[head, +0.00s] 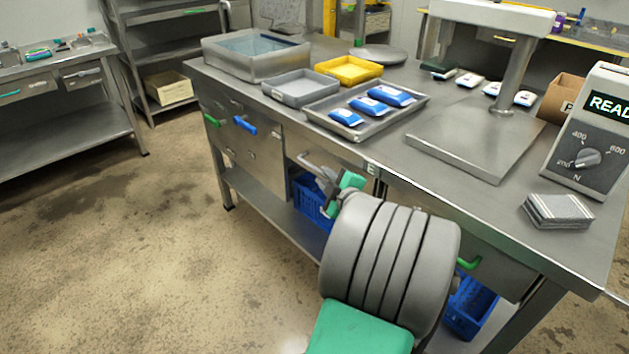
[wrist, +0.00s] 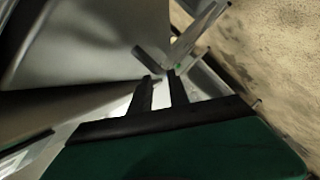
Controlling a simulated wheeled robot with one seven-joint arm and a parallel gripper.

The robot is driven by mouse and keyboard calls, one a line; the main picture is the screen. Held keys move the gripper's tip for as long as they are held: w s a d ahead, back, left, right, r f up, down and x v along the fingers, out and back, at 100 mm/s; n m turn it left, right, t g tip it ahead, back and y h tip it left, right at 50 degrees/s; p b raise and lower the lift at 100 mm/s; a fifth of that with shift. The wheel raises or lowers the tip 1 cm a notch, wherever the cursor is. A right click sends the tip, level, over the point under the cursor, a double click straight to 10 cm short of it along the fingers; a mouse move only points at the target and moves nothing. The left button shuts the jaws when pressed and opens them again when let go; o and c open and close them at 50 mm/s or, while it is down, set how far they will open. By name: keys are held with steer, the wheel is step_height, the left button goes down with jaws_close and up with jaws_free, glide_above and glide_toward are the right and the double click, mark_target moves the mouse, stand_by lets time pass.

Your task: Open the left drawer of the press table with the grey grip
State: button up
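The press table (head: 400,165) is a steel bench in the head view. The grey grip (head: 318,166) is a bar on a drawer front below its near edge, left of the "E" label. My gripper (head: 335,203) is at the right end of this grip, and my arm hides part of the drawer. In the wrist view, my gripper's two dark fingers (wrist: 163,82) are apart with a narrow gap. A grey bar, apparently the grip (wrist: 150,60), lies just past the fingertips. Contact cannot be told. The drawer looks shut, as far as it shows.
Other fronts carry a blue grip (head: 245,125), a green grip (head: 211,119) and another green grip (head: 469,263) at right. Blue crates (head: 310,200) stand on the lower shelf. A metal tray (head: 398,117) with blue packs lies on top. The floor at left is clear.

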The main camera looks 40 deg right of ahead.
mark_target(317, 171)
steer(key=x, duration=0.6)
steer(key=shift+w, duration=0.3)
steer(key=shift+c, duration=0.3)
jaws_close()
steer(key=shift+a, duration=0.1)
stand_by(0.5)
